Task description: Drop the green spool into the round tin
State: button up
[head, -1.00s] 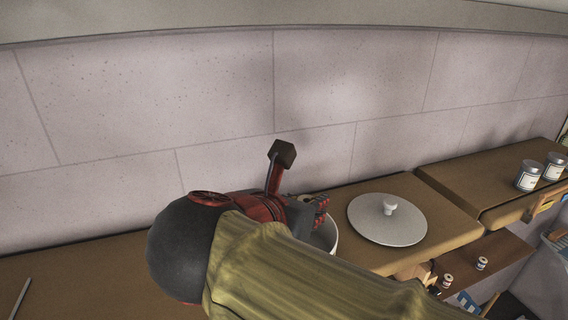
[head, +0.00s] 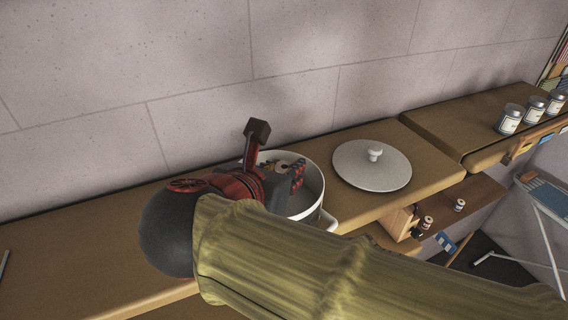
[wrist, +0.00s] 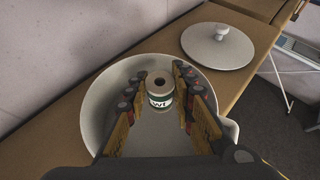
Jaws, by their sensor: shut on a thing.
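The round tin (head: 314,188) is a white, pot-like vessel with a side handle, standing on the brown wooden top. In the wrist view its pale wall (wrist: 96,118) surrounds the fingers. My gripper (head: 291,174) is over the tin's opening. In the wrist view my gripper (wrist: 160,92) is shut on the spool (wrist: 160,101), which has a pale top with a dark hole and a white label with dark green. The spool is upright between the fingertips, with the tin's inside behind it. Its height above the tin's floor is hard to tell.
A round white lid (head: 372,166) with a knob lies right of the tin. Several small labelled cans (head: 510,119) stand on the surface farther right. Small spools (head: 459,205) sit on a lower shelf. A wall runs close behind the tin.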

jog(key=o, duration=1)
jog(key=shift+o, duration=0.2)
jog(key=shift+s+r, duration=0.1)
jog(key=v, duration=1.2)
